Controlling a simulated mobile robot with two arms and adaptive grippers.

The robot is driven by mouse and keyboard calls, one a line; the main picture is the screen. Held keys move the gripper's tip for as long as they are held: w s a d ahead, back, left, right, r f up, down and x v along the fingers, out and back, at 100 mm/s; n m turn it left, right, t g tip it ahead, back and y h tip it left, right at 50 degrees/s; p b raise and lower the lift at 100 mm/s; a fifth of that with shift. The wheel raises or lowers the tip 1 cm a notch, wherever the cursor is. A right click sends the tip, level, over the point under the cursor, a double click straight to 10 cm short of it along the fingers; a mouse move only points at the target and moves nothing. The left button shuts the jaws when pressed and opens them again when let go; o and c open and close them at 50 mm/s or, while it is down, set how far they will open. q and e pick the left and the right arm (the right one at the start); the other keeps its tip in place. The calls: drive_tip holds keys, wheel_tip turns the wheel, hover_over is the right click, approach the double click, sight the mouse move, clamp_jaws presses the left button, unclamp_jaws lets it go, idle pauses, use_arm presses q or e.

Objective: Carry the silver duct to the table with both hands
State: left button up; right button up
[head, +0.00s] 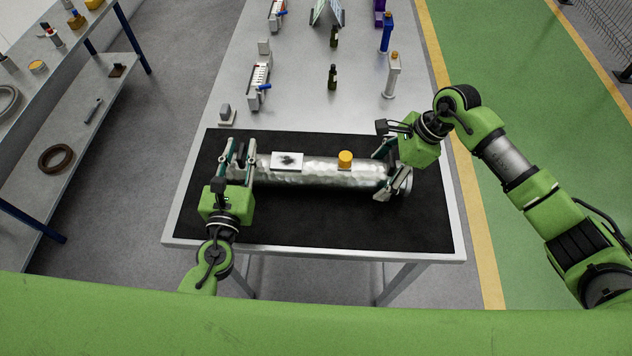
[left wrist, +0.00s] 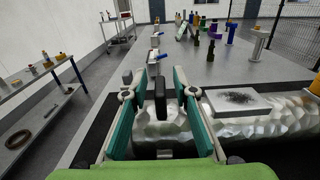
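The silver duct (head: 320,172) is a long, crinkled metal tube lying across the black mat (head: 320,225) on the table. On it are a white plate with a black smudge (head: 287,161) and an orange cap (head: 345,158). My left gripper (head: 238,158) is at the duct's left end. In the left wrist view its fingers (left wrist: 160,105) stand wide apart, one on each side of an upright black handle (left wrist: 161,101), with visible gaps. My right gripper (head: 392,168) is at the duct's right end, its fingers spread apart; any handle there is hidden.
The metal table (head: 300,110) runs away from me, with valve blocks (head: 260,84), small dark bottles (head: 332,77) and a grey post (head: 392,76) beyond the mat. A shelf unit (head: 92,125) stands at left. Open green floor (head: 530,120) lies at right.

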drive_tip(key=v, duration=1.2)
use_arm(q)
drive_tip(key=s, duration=1.2)
